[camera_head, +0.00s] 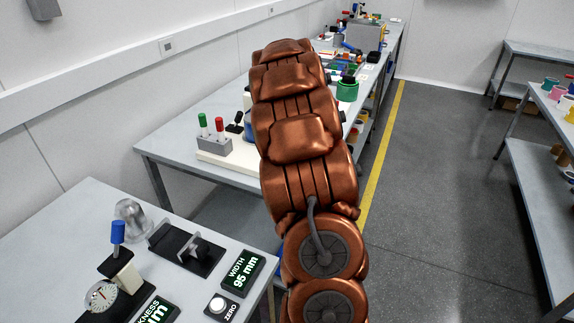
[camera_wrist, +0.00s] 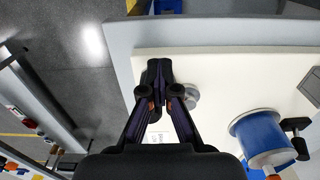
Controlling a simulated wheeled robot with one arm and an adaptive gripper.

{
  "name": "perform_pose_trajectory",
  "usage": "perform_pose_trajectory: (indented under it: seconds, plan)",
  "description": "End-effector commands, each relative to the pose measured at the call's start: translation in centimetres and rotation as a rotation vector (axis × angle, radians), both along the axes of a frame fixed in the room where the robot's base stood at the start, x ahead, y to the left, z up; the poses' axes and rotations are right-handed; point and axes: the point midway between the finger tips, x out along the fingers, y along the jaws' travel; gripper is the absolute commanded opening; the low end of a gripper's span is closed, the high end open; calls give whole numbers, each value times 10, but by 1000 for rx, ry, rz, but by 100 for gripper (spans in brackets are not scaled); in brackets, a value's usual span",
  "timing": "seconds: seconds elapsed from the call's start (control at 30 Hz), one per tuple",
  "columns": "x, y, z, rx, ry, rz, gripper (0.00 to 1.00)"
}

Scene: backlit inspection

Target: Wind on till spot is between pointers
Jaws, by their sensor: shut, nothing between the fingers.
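In the wrist view my gripper (camera_wrist: 158,80) is shut and empty, above a cream board (camera_wrist: 240,62). A blue spool (camera_wrist: 258,135) stands on the board to the right of my gripper, with a black crank-like part (camera_wrist: 297,132) at its side. A small grey round part (camera_wrist: 191,97) lies just right of my fingertips; I cannot tell whether they touch it. No spot or pointers can be made out. In the head view my arm hides my gripper and most of the board.
In the head view a grey block with red and green handles (camera_head: 212,146) stands on the bench left of my arm. The near table (camera_head: 75,220) holds gauges and a width display (camera_head: 242,272). Open floor (camera_head: 440,180) lies to the right.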

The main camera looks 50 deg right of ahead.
Motion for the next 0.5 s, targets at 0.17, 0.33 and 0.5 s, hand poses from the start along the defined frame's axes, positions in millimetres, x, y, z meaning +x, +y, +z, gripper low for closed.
perform_pose_trajectory:
  seconds: [0.17,0.33,0.5]
  plan:
    - [0,0,0,0,0,0,0]
    - [0,1,0,0,0,0,0]
    - [5,7,0,1,0,2,0]
